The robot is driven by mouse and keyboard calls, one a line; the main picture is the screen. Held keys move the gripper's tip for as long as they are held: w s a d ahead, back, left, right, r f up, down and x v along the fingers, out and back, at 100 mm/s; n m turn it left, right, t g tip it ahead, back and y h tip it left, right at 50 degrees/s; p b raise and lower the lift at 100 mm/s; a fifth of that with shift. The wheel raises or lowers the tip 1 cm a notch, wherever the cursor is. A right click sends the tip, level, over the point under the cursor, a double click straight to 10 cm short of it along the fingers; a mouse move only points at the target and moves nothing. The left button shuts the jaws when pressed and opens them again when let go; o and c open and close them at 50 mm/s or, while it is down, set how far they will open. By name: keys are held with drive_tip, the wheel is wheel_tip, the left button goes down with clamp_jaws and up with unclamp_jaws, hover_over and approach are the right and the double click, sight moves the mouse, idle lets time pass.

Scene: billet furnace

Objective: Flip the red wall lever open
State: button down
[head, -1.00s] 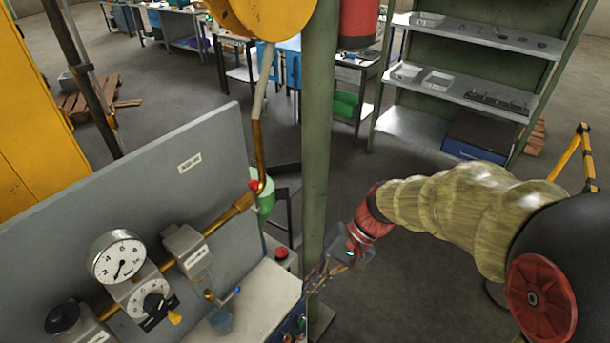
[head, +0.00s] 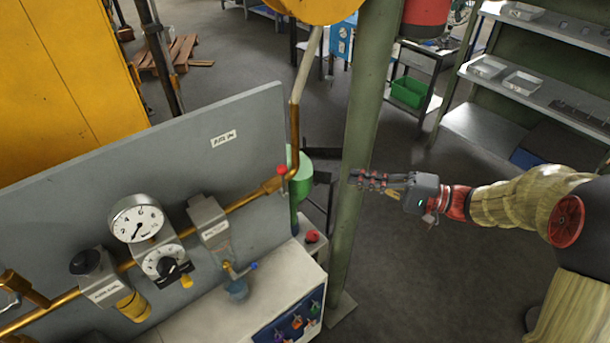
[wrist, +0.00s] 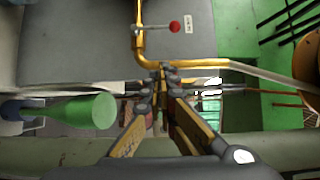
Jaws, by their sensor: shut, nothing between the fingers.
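The red wall lever shows in the head view as a small red knob (head: 282,170) at the brass pipe, near the right edge of the grey panel. In the wrist view its red ball (wrist: 174,26) sits on a short arm pointing right from the brass pipe, with a white tag to its right. My gripper (head: 356,178) is to the right of the lever in the head view, overlapping the green post and apart from the lever. It also shows in the wrist view (wrist: 162,78), its fingers shut and empty, below the lever in the picture.
A green post (head: 360,140) stands right of the panel. A green funnel-shaped container (head: 301,182) is close to the lever. The grey panel (head: 120,165) carries a round gauge (head: 136,218) and brass pipe. A bench (head: 270,290) stands below. Open floor lies right of the post.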

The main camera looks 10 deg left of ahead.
sight(283, 182)
drive_tip(key=shift+a, duration=0.15)
drive_tip(key=s+a+b, duration=0.1)
drive_tip(key=a, duration=1.2)
drive_tip(key=shift+s, duration=0.25)
